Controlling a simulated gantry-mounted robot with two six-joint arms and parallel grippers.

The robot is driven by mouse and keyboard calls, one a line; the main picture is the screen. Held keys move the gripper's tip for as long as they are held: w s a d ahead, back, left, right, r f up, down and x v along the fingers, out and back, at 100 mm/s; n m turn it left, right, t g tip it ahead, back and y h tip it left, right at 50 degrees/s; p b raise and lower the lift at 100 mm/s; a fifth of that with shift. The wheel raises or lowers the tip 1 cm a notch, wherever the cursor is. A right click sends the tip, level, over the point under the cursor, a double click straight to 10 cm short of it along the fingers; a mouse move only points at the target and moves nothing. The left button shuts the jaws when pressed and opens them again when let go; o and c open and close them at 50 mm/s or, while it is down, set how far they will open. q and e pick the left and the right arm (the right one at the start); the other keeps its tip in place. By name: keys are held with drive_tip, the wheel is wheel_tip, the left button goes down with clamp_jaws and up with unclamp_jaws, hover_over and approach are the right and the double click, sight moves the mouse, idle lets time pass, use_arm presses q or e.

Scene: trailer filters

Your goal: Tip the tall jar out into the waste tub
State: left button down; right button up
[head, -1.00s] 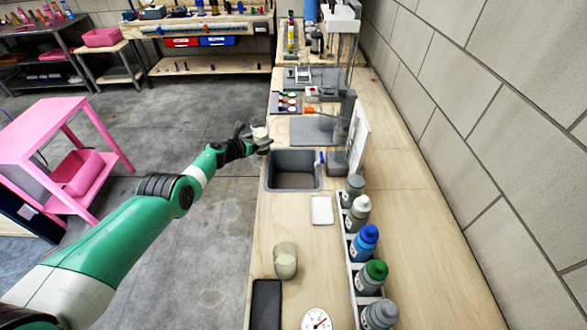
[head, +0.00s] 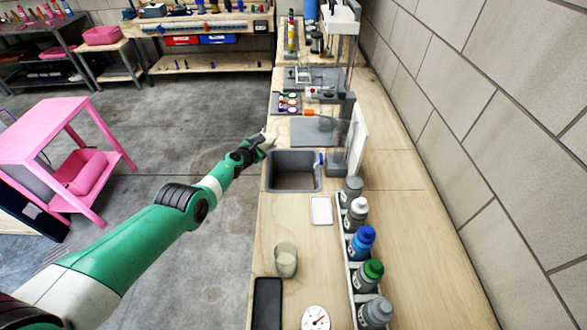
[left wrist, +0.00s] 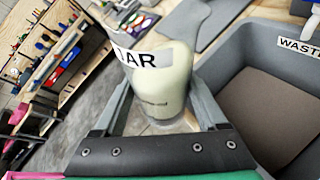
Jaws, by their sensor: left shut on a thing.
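My left gripper (head: 262,143) is shut on the tall jar (left wrist: 162,82), whose white label shows the letters "AR". The jar holds pale cream contents; in the head view it is small and partly hidden by the gripper, and its exact tilt is hard to tell. The waste tub (head: 293,184) is a dark grey open box set at the bench's left edge. The jar is just beyond the tub's far left corner, not over its opening. In the left wrist view the tub (left wrist: 240,62) is right of the jar, with a label starting "WAST". My right gripper is not in view.
A second clear vessel with pale contents (head: 286,260) stands on the near bench. A rack of capped bottles (head: 362,243) runs along the right. A white tray (head: 321,210) lies near the tub.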

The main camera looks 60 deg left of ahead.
use_arm(q)
drive_tip(key=shift+w+d+f+m+g+y, duration=0.2)
drive_tip(key=shift+w+d+m+g+y, duration=0.15)
drive_tip(key=shift+m, duration=0.35)
drive_tip(key=shift+m+y, duration=0.25)
drive_tip(key=shift+m, duration=0.05)
drive_tip(key=shift+s+f+m+b, duration=0.1)
drive_tip(key=shift+f+m+b, duration=0.05)
drive_tip(key=shift+m+b, duration=0.2)
drive_tip(key=shift+s+a+f+m+y+b, duration=0.1)
drive_tip(key=shift+a+m+y+b, duration=0.1)
drive_tip(key=shift+m+y+b, duration=0.35)
idle(0.4)
drive_tip(key=shift+a+f+m+y+b, duration=0.1)
drive_tip(key=shift+f+m+y+b, duration=0.45)
drive_tip(key=shift+f+b, duration=0.5)
drive_tip(key=shift+r+m+y+b, duration=0.1)
drive_tip(key=shift+m+y+b, duration=0.2)
drive_tip(key=shift+m+b, duration=0.35)
idle(1.2)
drive_tip(key=shift+w+d+m+y+b, duration=0.3)
drive_tip(key=shift+w+d+m+b, duration=0.15)
drive_tip(key=shift+d+m, duration=0.3)
idle(1.8)
